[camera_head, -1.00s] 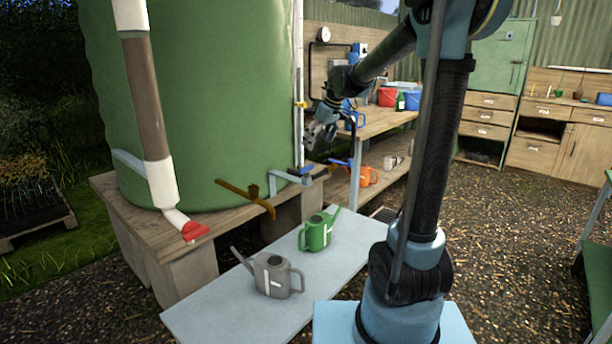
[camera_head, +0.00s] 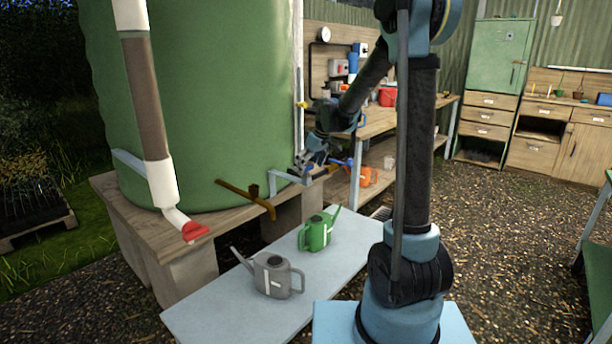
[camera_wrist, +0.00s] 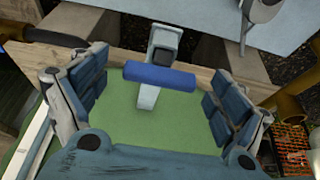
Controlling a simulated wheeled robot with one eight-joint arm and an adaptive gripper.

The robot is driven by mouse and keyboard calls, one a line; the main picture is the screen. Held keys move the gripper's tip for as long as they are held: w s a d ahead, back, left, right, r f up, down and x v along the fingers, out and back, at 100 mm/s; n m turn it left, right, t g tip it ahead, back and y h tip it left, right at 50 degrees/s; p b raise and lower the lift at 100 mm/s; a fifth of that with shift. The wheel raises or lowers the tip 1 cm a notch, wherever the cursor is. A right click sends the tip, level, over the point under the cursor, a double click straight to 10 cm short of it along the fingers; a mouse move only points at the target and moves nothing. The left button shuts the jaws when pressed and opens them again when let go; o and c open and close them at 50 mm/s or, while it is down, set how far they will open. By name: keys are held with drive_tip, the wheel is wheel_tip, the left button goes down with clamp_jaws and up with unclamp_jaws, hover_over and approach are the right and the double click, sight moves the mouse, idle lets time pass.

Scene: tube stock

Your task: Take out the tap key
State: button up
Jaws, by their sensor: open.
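A silver tap (camera_head: 285,178) sticks out from the foot of the green tank. In the wrist view, a blue crossbar (camera_wrist: 160,76) sits across its grey stem; I take this to be the tap key. My gripper (camera_head: 306,166) is at the tap in the head view and hides most of the blue bar there. In the wrist view my gripper (camera_wrist: 158,94) is open, with its finger pads left and right of the bar. Gaps show between pads and bar. I cannot tell how far above the bar the fingers are.
The green tank (camera_head: 215,100) stands on a wooden platform (camera_head: 145,232). A brass tap (camera_head: 245,197) juts out at left. A grey can (camera_head: 272,276) and a green can (camera_head: 318,231) stand on a pale bench (camera_head: 225,308) below. A wooden workbench (camera_head: 385,123) stands behind.

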sight(306, 175)
drive_tip(key=shift+x, duration=1.5)
drive_tip(key=c, duration=1.2)
drive_tip(key=shift+r, duration=0.2)
